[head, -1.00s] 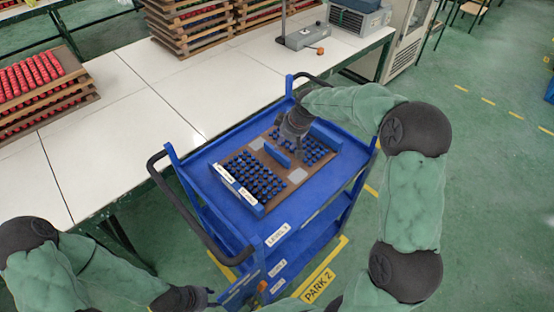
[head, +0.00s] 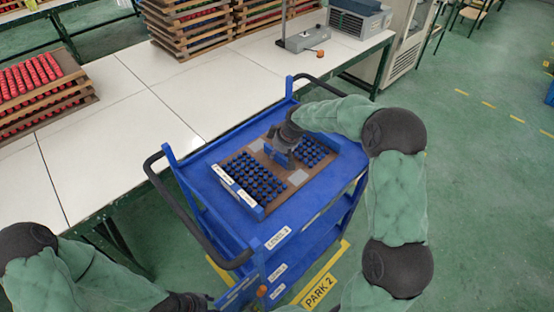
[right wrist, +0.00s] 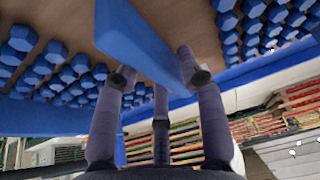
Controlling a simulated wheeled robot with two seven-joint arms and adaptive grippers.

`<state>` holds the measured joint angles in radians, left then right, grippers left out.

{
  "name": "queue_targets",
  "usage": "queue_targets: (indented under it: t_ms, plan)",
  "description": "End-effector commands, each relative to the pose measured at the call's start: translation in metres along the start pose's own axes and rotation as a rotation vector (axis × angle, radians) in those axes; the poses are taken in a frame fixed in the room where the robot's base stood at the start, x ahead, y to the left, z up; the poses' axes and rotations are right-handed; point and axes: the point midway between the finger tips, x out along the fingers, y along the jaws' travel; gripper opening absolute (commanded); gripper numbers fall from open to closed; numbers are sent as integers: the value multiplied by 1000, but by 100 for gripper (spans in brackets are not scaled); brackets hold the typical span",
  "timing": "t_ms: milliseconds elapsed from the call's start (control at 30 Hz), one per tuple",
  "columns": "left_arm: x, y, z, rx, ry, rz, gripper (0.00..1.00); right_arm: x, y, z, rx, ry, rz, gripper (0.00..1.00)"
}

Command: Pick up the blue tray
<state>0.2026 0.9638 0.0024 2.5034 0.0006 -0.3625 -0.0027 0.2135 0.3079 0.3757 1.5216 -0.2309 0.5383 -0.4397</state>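The blue tray (head: 297,180) lies flat on the top of a blue cart. It has a brown board, blue end walls, a blue middle bar (head: 274,154) and rows of small blue pieces on both sides of the bar. My right gripper (head: 283,154) is over the tray's middle, at the bar. In the right wrist view its spread fingers (right wrist: 157,75) are open, with the bar (right wrist: 140,38) between them; whether they touch it I cannot tell. My left gripper (head: 200,298) is at the bottom edge, away from the tray, its fingers unclear.
The blue cart (head: 205,158) has black handles at both ends and stands beside a white worktable (head: 150,110). Brown trays with red pieces (head: 45,85) and stacked trays (head: 190,25) stand on the table. Floor to the right is free.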

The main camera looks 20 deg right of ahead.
Motion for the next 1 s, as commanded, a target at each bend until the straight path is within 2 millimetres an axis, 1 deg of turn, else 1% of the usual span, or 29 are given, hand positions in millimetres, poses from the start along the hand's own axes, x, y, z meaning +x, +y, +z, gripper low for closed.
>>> queue_targets:
  t_ms: [33,100,433,567,667,767,867,1000]
  plan:
    - [0,0,0,0,0,0,40,0,0,0,0,0,0,16]
    - [0,0,0,0,0,0,40,0,0,0,0,0,0,0]
    - [0,0,0,0,0,0,40,-2,1,-2,0,5,3,0]
    - [-3,1,0,0,0,0,40,-8,1,-4,0,5,3,0]
    - [-9,3,0,0,0,0,40,-19,2,-9,0,8,5,0]
    - [-17,6,1,0,0,0,40,-34,2,-16,0,8,5,0]
    - [-21,8,1,0,0,0,40,-54,3,-9,1,7,5,0]
    - [-29,10,1,0,0,0,40,-87,4,2,3,8,6,0]
